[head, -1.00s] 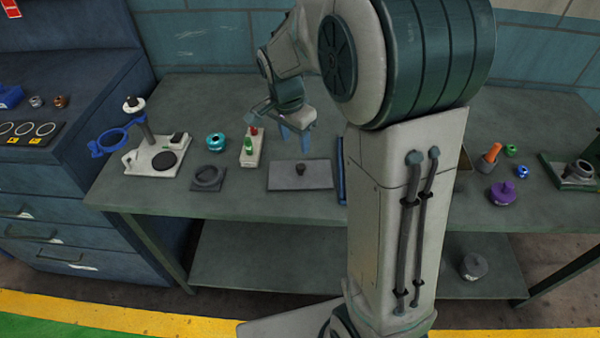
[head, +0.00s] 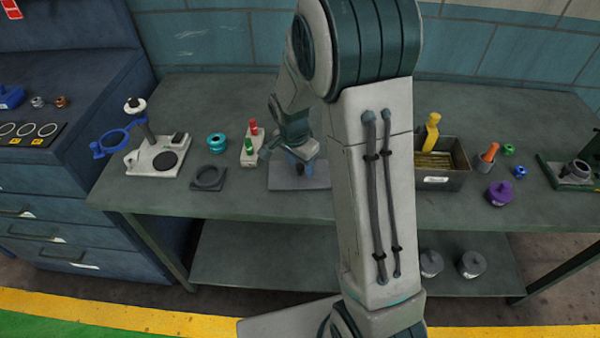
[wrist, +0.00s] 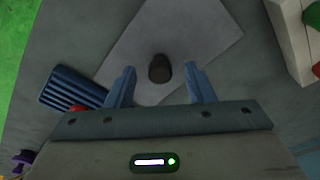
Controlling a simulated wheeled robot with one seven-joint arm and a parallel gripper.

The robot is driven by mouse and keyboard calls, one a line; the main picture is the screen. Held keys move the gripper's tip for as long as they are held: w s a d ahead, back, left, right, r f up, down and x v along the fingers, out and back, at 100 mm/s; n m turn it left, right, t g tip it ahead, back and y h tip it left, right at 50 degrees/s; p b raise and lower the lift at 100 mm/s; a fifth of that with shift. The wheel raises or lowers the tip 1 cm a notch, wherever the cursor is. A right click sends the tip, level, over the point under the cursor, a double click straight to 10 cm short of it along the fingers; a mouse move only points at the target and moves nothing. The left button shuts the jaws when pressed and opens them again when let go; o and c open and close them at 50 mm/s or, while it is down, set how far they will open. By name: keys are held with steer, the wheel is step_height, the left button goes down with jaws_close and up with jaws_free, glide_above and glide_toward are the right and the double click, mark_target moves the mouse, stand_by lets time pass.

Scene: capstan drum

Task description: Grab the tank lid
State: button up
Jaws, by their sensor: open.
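The tank lid is a flat grey rectangular plate (head: 283,178) with a dark round knob, lying on the workbench (head: 240,205). In the wrist view the plate (wrist: 195,35) lies beneath my gripper (wrist: 159,70). The knob (wrist: 159,66) appears between the two blue fingertips, with a visible gap on each side. My gripper is open and holds nothing. How high the fingertips are above the plate is hard to tell.
A white block with red and green knobs (head: 250,149) stands left of the lid. A dark ring base (head: 208,178) is further left. A blue ribbed piece (wrist: 72,88) lies beside the plate. A bin with a yellow-handled tool (head: 440,178) stands to the right.

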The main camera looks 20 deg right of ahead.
jaws_close()
steer(key=shift+r, duration=0.1)
